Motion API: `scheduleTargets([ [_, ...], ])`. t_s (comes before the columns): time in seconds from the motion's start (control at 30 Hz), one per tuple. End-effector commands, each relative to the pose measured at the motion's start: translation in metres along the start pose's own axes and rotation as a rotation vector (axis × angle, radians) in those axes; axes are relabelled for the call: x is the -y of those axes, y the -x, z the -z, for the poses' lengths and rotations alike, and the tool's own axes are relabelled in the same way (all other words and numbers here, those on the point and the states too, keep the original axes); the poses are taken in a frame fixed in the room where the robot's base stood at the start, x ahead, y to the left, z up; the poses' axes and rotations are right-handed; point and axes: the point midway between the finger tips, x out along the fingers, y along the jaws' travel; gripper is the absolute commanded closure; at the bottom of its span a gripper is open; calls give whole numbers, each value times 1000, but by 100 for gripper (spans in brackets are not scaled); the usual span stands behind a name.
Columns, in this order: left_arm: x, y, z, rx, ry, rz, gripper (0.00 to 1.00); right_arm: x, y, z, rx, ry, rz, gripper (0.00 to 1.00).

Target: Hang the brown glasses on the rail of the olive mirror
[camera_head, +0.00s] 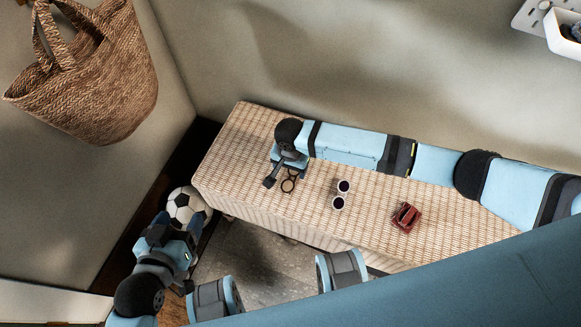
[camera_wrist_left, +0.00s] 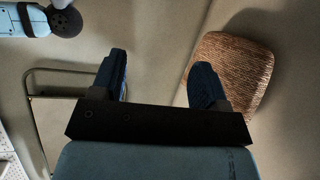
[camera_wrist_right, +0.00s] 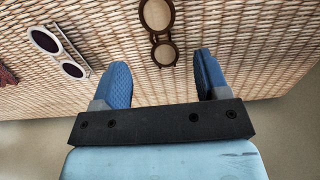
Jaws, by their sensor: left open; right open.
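The brown glasses (camera_head: 288,181) with round lenses lie on the woven bench top near its left end. In the right wrist view the glasses (camera_wrist_right: 163,38) lie ahead of the fingers, near the gap between them, not held. My right gripper (camera_head: 285,170) is open and empty above the bench, beside the glasses; its fingers also show in the right wrist view (camera_wrist_right: 165,80). My left gripper (camera_head: 167,228) is open and empty, off the bench's left end. A thin olive-grey frame (camera_wrist_left: 62,70) at the left of the left wrist view may be the mirror; I cannot tell.
White-framed sunglasses (camera_head: 341,195) and a dark red object (camera_head: 405,217) lie on the bench (camera_head: 235,150) to the right. A football (camera_head: 186,204) is on the floor. A woven basket (camera_head: 100,90) hangs at upper left. A white bin (camera_head: 562,38) is at upper right.

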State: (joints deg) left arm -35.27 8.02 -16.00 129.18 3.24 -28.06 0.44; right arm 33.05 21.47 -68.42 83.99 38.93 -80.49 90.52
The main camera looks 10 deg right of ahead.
Motion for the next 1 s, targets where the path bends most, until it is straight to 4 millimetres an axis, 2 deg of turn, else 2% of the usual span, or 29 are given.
scheduleTargets([
  [0.03, -1, -5, -1, -35, 2, -9, 32, 0, -13, 0, -1, 1, 0, 32],
  [0.1, -4, -2, 16, -74, 3, -19, 32, 0, -10, 0, -1, 1, 0, 32],
  [0.2, -9, -4, 30, -131, -1, -37, 32, 0, -13, 0, -1, 1, 0, 32],
  [0.63, -26, -2, 68, -323, 23, -103, 32, 0, -27, 0, 0, 1, 1, 32],
  [0.7, -30, 1, 79, -351, 22, -113, 32, 0, -32, -1, 2, 0, 0, 32],
  [1.0, -29, -1, 78, -348, 20, -113, 32, 0, -57, -1, 1, 1, 1, 32],
])
